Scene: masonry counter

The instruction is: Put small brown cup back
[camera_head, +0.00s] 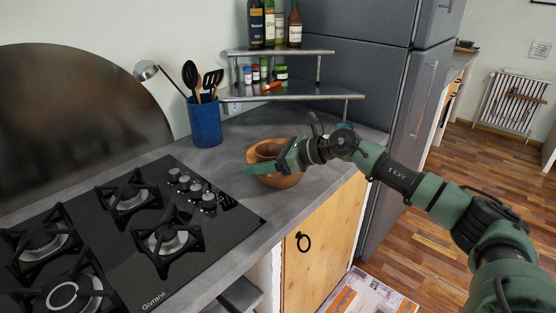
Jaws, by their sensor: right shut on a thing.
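My left gripper is not in view.
A black gas hob (130,228) fills the counter's left part. A blue utensil holder (204,124) stands behind. A two-tier corner shelf (300,95) with bottles and jars is beside the grey fridge (355,50).

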